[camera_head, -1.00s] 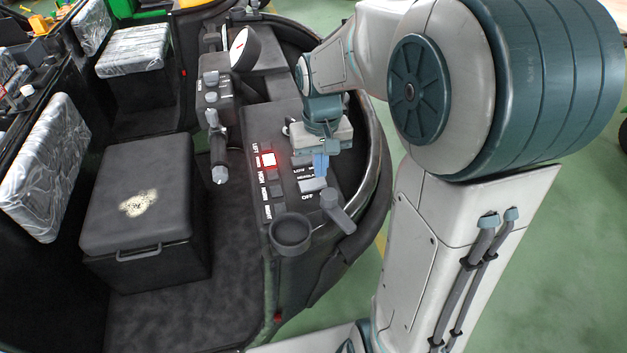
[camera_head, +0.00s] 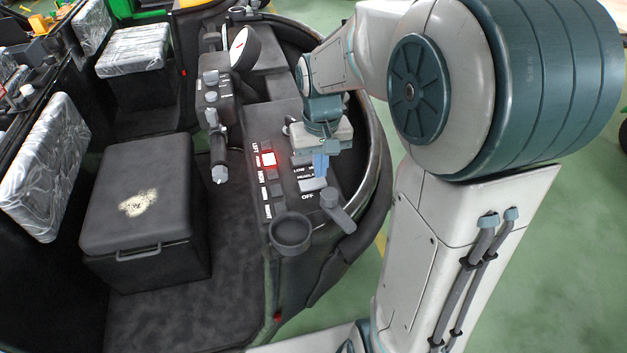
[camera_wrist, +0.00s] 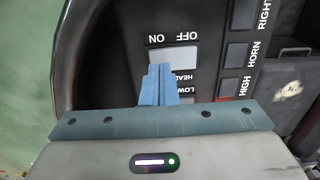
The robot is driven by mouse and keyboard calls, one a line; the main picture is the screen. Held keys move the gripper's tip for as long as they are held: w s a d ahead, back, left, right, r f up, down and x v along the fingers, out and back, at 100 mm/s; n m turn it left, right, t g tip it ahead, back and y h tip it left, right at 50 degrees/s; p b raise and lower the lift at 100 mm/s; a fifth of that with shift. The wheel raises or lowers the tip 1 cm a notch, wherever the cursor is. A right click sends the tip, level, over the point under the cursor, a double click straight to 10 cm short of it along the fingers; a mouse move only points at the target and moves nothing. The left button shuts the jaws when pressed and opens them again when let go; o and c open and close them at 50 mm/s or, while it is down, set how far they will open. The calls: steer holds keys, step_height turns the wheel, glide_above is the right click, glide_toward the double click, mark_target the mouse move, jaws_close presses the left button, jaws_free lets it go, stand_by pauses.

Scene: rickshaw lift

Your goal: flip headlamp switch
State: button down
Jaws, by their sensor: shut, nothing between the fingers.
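The headlamp switch (camera_head: 313,184) is a light grey rocker on the dark control panel (camera_head: 262,128), with OFF printed at its near side. In the wrist view the same pale switch (camera_wrist: 178,57) lies by the ON and OFF labels, and part of the HEADLAMP label is covered. My gripper (camera_head: 320,174) has its blue fingers together, pointing down at the switch's far edge. In the wrist view the fingertips (camera_wrist: 159,67) overlap the lower left edge of the switch; whether they touch it I cannot tell.
A column of dark switches, one glowing red-white (camera_head: 268,159), runs left of the headlamp switch. A grey lever (camera_head: 335,208) stands close at the right, and a round cup holder (camera_head: 290,233) is nearer. A curved rail (camera_head: 383,150) borders the panel. A black seat box (camera_head: 140,205) is at left.

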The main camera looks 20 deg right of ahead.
mark_target(320, 180)
steer(key=shift+f+b, duration=0.6)
steer(key=shift+f, duration=0.3)
steer(key=shift+r+p, duration=2.8)
steer(key=shift+r, duration=0.8)
steer(key=s+r+t, duration=0.1)
steer(key=s, duration=0.3)
steer(key=s+r+t, duration=0.1)
steer(key=s, duration=0.4)
steer(key=s+r+t, duration=0.1)
steer(key=s+r, duration=0.1)
steer(key=s, duration=0.2)
steer(key=shift+s+t, duration=0.25)
steer(key=shift+t, duration=0.05)
steer(key=shift+s+d+f, duration=0.1)
steer(key=shift+s, duration=0.35)
